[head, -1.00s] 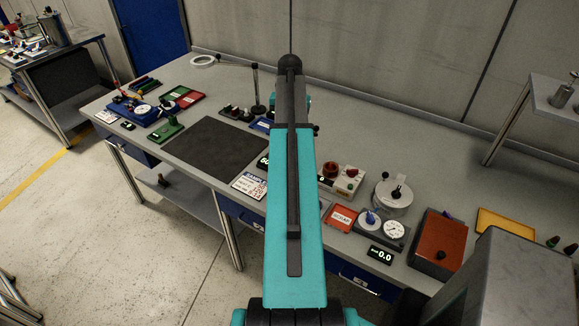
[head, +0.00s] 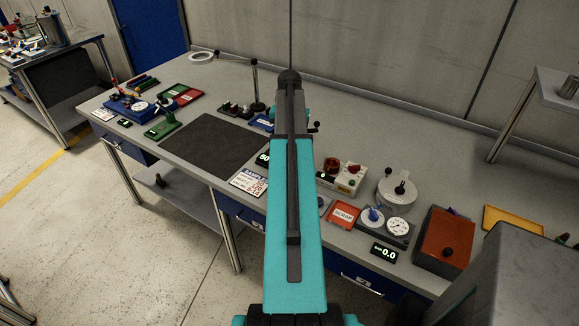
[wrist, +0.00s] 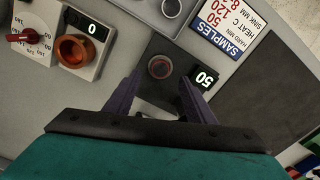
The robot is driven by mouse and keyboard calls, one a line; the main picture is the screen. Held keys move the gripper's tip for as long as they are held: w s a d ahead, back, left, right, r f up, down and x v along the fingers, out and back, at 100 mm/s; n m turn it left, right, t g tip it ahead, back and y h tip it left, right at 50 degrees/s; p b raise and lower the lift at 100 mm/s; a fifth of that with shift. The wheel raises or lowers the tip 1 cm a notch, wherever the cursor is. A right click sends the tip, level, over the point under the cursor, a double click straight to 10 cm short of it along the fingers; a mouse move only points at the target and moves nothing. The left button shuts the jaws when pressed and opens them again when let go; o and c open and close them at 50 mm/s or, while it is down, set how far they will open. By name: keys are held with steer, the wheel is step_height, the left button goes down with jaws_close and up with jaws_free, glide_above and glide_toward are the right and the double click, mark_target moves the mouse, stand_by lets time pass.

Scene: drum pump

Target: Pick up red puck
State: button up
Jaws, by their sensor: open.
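My gripper (wrist: 162,80) is open, with one purple finger on each side of the piece in the picture. I cannot tell its height above the piece, and nothing shows between the fingers. In the head view my arm hides the piece and the gripper; only part of the 50 display (head: 262,159) shows at the arm's left edge.
A samples card (wrist: 228,28) and dark mat (wrist: 275,85) lie to the right. In the head view, dials (head: 397,227) and a brown box (head: 445,240) crowd the bench's right side.

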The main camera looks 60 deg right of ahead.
steer(key=shift+f, duration=0.5)
steer(key=shift+f, duration=0.1)
steer(key=shift+f+b, duration=1.95)
steer(key=shift+f, duration=0.55)
steer(key=c, duration=1.2)
steer(key=shift+w+r, duration=0.1)
steer(key=shift+r, duration=0.1)
